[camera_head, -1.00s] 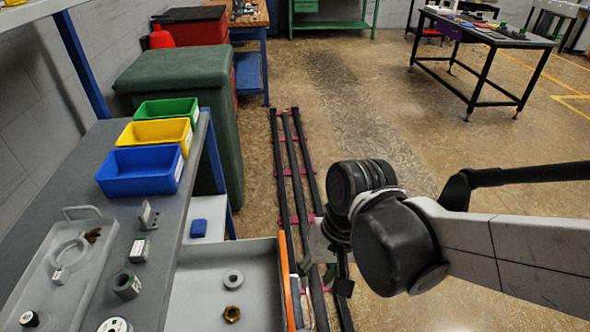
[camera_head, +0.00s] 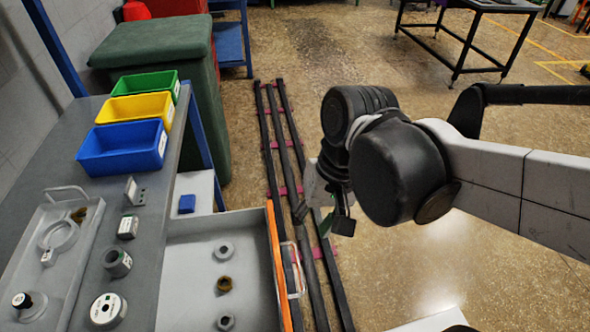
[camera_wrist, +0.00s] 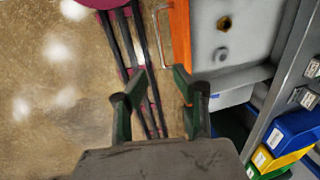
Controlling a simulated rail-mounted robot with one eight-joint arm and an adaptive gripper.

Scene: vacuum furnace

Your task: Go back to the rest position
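My gripper (camera_wrist: 157,100) shows in the wrist view with its two green and black fingers apart and nothing between them. Beyond the fingers lie the floor rails (camera_wrist: 136,45). In the head view, my gripper is mostly hidden behind my wrist; a dark finger part (camera_head: 343,225) shows below it, over the rails and right of the drawer tray. My arm comes in from the right and is bent at the wrist.
A grey open drawer tray (camera_head: 190,255) with an orange front edge holds several metal parts. Left of it, a grey bench (camera_head: 150,240) carries blue (camera_head: 122,160), yellow and green bins. A green box (camera_head: 155,45) stands behind.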

